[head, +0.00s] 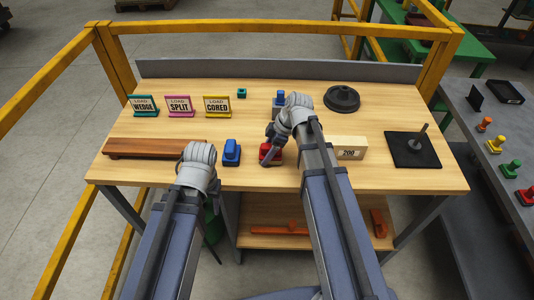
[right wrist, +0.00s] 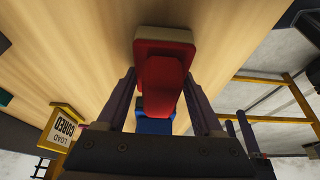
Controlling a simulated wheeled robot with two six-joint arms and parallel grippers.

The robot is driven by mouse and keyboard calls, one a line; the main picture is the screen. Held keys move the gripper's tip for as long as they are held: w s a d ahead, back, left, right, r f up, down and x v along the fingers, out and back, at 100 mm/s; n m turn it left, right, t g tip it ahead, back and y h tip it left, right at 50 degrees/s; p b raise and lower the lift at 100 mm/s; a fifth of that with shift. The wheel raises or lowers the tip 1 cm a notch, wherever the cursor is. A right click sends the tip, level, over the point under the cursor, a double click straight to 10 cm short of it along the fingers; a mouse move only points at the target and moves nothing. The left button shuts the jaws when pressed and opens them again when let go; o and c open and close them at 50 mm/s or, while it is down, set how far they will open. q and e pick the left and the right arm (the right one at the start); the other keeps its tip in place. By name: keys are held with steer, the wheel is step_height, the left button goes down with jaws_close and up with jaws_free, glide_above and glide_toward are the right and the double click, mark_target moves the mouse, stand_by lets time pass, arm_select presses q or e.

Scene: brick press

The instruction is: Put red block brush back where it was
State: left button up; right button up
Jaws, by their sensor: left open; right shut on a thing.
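The red block brush (head: 270,153) is at the front middle of the wooden bench, right of a blue block brush (head: 232,152). My right gripper (head: 272,148) is shut on it from above. In the right wrist view the red brush (right wrist: 165,75) sits between the two fingers, its pale base at the far end. Whether that base touches the bench top is unclear. My left gripper (head: 203,188) is open and empty at the bench's front edge, its fingers mostly hidden by its own wrist.
Signs reading WEDGE (head: 144,105), SPLIT (head: 180,105) and CORED (head: 217,105) stand at the back left. A wooden bar (head: 150,147) lies at front left. A blue item (head: 280,97), black round piece (head: 342,98), 200 block (head: 349,148) and black plate with post (head: 412,152) stand rightward.

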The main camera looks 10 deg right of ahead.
mark_target(281, 153)
steer(key=shift+f, duration=0.15)
steer(key=o, duration=1.2)
steer(key=shift+d+r+p, duration=0.1)
steer(key=shift+r+p, duration=0.35)
steer(key=shift+r, duration=0.1)
steer(key=p+v, duration=0.9)
steer(key=v, duration=0.1)
steer(key=s+a+m+h, duration=0.2)
steer(key=s+a+m, duration=0.1)
steer(key=s+a, duration=0.1)
steer(key=s+a+m+g+h, duration=0.1)
steer(key=s+a+m+h, duration=0.1)
steer(key=s+a+m, duration=0.2)
steer(key=s+a+m+h+p, duration=0.1)
steer(key=s+a+m, duration=0.3)
steer(key=s+a, duration=0.1)
steer(key=shift+s+a+f+h, duration=0.15)
steer(key=shift+s+f+h, duration=0.15)
steer(key=shift+h, duration=0.1)
